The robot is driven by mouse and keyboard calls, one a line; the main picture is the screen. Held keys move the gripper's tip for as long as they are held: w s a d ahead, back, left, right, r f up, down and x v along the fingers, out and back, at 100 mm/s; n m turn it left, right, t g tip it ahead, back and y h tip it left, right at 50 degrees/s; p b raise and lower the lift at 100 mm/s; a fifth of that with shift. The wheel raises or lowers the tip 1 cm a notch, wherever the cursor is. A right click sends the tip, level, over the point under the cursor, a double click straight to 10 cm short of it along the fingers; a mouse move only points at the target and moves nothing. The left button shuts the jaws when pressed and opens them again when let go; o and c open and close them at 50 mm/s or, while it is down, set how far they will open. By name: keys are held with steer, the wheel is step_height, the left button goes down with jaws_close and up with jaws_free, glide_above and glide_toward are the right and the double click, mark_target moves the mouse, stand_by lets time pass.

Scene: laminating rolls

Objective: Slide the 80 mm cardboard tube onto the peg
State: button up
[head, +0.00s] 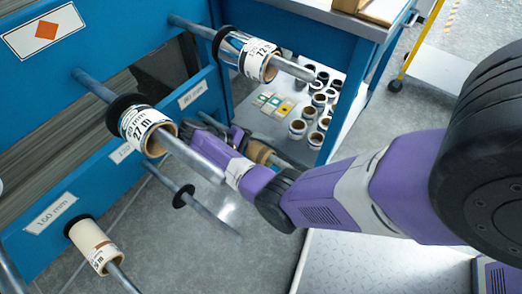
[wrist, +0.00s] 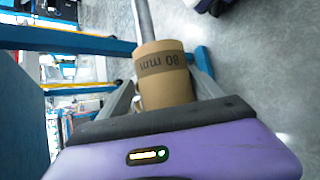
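The brown cardboard tube (wrist: 165,88) shows in the wrist view, with "80 mm" printed upside down on a dark band. My gripper (wrist: 163,82) has a finger on each side of it, and both appear to touch its sides. A grey peg (wrist: 145,20) runs up from the tube's far end. I cannot tell how far it reaches inside. In the head view the tube (head: 259,153) is partly hidden behind my purple gripper (head: 238,138), below the upper loaded pegs.
Pegs with labelled rolls (head: 148,130) and (head: 255,58) stick out from the blue rack (head: 55,150) above my wrist. A lower peg (head: 215,215) is bare beyond its black disc. A cream roll (head: 92,243) sits at lower left. Several small rolls (head: 310,115) stand on a shelf behind.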

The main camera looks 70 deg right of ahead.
mark_target(248, 146)
steer(key=shift+o, duration=0.2)
steer(key=w+t, duration=0.1)
steer(key=w+d+t+h, duration=0.1)
steer(key=w, duration=0.1)
steer(key=w+d+n, duration=0.1)
steer(key=w, duration=0.1)
steer(key=shift+w+d+f+t, duration=0.1)
steer(key=shift+w+f+t, duration=0.15)
steer(key=shift+f+t, duration=0.15)
steer(key=a+r+g+p, duration=0.1)
steer(key=a+r, duration=0.1)
steer(key=a+r+g+p, duration=0.1)
steer(key=a+r+p, duration=0.1)
steer(key=shift+w+r+m+y, duration=0.15)
steer(key=shift+w+m+y, duration=0.05)
steer(key=shift+m+y, duration=0.1)
steer(key=shift+s+a+r+g+p, duration=0.15)
steer(key=shift+a+r+g+p, duration=0.15)
steer(key=shift+a+r+p, duration=0.4)
steer(key=shift+a+f, duration=0.1)
steer(key=shift+f, duration=0.1)
steer(key=shift+s, duration=0.15)
